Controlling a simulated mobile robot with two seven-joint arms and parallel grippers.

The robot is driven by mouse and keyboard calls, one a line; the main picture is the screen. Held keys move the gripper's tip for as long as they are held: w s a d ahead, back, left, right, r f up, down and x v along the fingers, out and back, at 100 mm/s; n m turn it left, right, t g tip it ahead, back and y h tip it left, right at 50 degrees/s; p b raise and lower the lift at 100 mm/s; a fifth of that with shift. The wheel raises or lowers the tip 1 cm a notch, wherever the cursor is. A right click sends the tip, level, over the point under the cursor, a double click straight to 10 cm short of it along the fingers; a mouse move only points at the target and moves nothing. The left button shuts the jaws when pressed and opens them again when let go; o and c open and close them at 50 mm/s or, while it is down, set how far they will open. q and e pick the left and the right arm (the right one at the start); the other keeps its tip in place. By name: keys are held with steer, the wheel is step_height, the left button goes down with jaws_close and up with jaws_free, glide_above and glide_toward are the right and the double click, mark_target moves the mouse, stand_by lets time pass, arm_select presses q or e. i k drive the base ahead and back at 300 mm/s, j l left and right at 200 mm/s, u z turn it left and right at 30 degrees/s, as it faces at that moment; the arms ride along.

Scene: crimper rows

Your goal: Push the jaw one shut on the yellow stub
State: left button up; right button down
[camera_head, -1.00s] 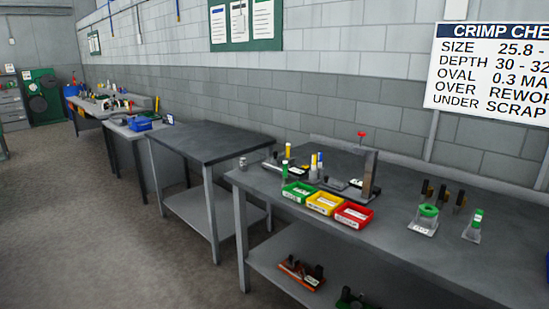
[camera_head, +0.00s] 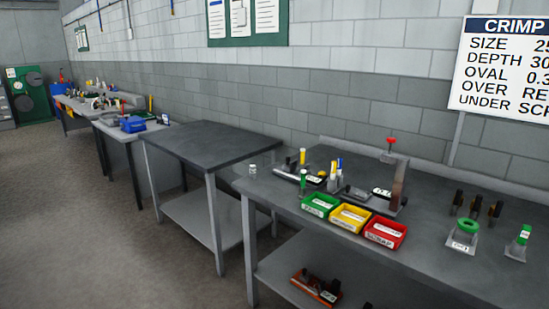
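A small upright yellow stub (camera_head: 302,156) stands near the back of the nearest grey workbench (camera_head: 467,279), at the bench's left part. A dark, low tool with a light tray (camera_head: 288,175) lies around its foot. I cannot tell at this size which part is jaw one, or whether it touches the stub. A green stub (camera_head: 303,182) stands in front. White, blue and yellow-tipped stubs (camera_head: 335,173) stand just to the right. Neither of my grippers is in view.
Green (camera_head: 320,205), yellow (camera_head: 350,217) and red (camera_head: 385,232) bins line the bench's front edge. A red-knobbed upright press (camera_head: 398,186) stands behind them. Green-topped gauges (camera_head: 464,235) stand at right. An empty table (camera_head: 207,143) stands left; the floor in front (camera_head: 110,240) is clear.

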mark_target(289, 167)
steer(key=i+j, duration=0.6)
steer(key=j, duration=0.2)
steer(key=i+j+z, duration=0.1)
steer(key=i+j, duration=0.55)
steer(key=j, duration=0.2)
steer(key=i+j+z, duration=0.1)
steer(key=i+j, duration=0.45)
steer(key=j, duration=0.3)
